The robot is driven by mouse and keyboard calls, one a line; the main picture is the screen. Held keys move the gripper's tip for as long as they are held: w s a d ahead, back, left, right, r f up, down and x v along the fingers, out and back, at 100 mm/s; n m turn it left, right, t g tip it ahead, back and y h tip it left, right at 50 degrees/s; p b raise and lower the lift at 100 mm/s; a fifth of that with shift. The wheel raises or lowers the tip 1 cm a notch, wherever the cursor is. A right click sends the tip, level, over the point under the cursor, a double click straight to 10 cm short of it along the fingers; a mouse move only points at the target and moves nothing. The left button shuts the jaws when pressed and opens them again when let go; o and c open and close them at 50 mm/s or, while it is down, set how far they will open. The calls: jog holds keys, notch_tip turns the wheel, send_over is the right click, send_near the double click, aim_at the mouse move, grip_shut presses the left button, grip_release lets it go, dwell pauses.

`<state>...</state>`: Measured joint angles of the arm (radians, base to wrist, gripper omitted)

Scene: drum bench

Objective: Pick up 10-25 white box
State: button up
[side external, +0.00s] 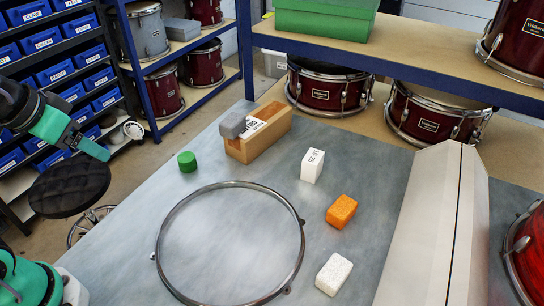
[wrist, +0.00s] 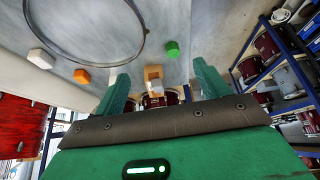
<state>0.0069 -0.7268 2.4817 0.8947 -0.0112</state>
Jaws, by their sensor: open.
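The white box marked 10-25 (side external: 312,166) stands upright on the grey bench, right of the wooden block, in the side external view. In the wrist view it seems mostly hidden near the left finger. My gripper (side external: 92,148) is at the far left of the side external view, off the bench's left side and well away from the box. In the wrist view my gripper (wrist: 158,76) shows two teal fingers spread apart with nothing held between them.
A wooden block (side external: 270,136) with a grey piece on top, a green cylinder (side external: 187,162), an orange block (side external: 341,211) and a speckled white block (side external: 333,274) stand on the bench. A metal hoop (side external: 302,236) lies in front. Drums and a blue shelf (side external: 400,72) stand behind.

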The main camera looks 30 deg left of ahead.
jog(key=w+d+r, duration=0.2)
jog(key=w+d, duration=0.2)
jog(key=w, duration=0.7)
jog(key=n+h, duration=0.2)
jog(key=n, duration=0.1)
send_over(311, 157)
jog(key=s+a, duration=0.1)
jog(key=s, duration=0.2)
notch_tip(311, 157, down, 17)
jog(key=shift+w+a+f+g, duration=0.15)
jog(key=shift+w+g, duration=0.05)
jog(key=shift+g, duration=0.1)
jog(key=shift+f, duration=0.1)
jog(key=shift+x, duration=1.2)
jog(key=shift+x, duration=2.6)
